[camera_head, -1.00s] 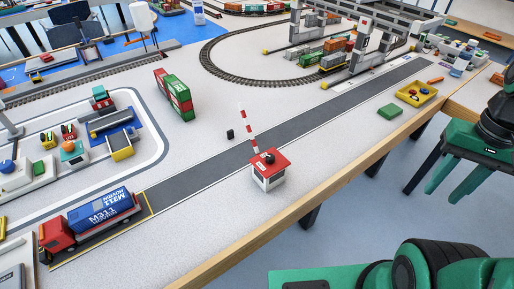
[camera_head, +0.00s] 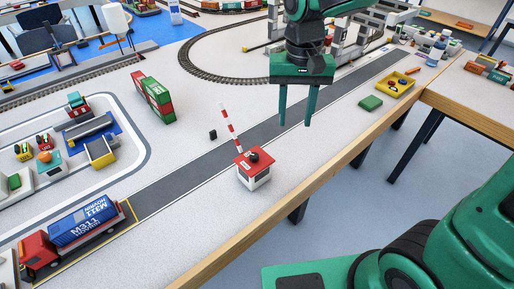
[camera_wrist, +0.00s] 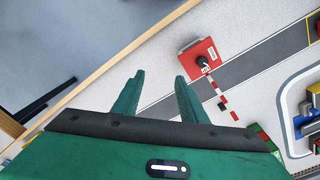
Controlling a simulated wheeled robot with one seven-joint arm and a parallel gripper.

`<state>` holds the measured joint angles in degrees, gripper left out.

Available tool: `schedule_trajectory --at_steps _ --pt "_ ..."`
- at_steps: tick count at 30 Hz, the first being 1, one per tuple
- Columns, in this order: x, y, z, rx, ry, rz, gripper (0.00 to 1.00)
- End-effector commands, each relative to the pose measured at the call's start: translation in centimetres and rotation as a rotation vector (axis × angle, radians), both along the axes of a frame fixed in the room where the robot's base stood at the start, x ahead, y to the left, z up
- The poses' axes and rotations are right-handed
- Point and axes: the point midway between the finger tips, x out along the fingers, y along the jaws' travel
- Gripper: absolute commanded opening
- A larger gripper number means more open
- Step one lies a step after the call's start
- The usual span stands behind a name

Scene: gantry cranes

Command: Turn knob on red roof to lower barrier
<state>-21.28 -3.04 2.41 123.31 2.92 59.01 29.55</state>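A small white booth with a red roof (camera_head: 243,160) stands beside the grey road, near the table's front edge. A dark round knob (camera_head: 253,156) sits on the roof; the knob also shows in the wrist view (camera_wrist: 203,62). The red-and-white striped barrier (camera_head: 229,124) is raised, tilted up from the booth. In the wrist view the barrier (camera_wrist: 221,96) extends from near the knob. My gripper (camera_head: 298,124) is open and empty, above the road, to the right of the booth and higher than it. In the wrist view its fingers (camera_wrist: 155,95) point towards the booth without touching it.
A red truck with a blue container (camera_head: 82,222) stands on the road at lower left. Stacked red and green containers (camera_head: 154,98) stand behind the road. A green block (camera_head: 370,103) and a yellow tray (camera_head: 394,84) lie to the right. The table around the booth is clear.

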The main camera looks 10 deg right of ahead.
Motion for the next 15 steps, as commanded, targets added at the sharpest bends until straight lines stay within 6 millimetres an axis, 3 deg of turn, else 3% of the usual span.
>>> schedule_trajectory --at_steps 1,3,6,10,15 --pt "0.3 2.9 -0.3 0.003 0.004 0.036 0.39" --pt "0.5 5.8 -0.5 0.009 0.007 0.064 0.39" --pt "0.4 8.6 -0.7 0.017 0.010 0.092 0.39" --pt "0.4 10.1 -1.2 0.020 0.012 0.103 0.39" --pt "0.3 10.0 -3.0 0.019 0.014 0.102 0.39"
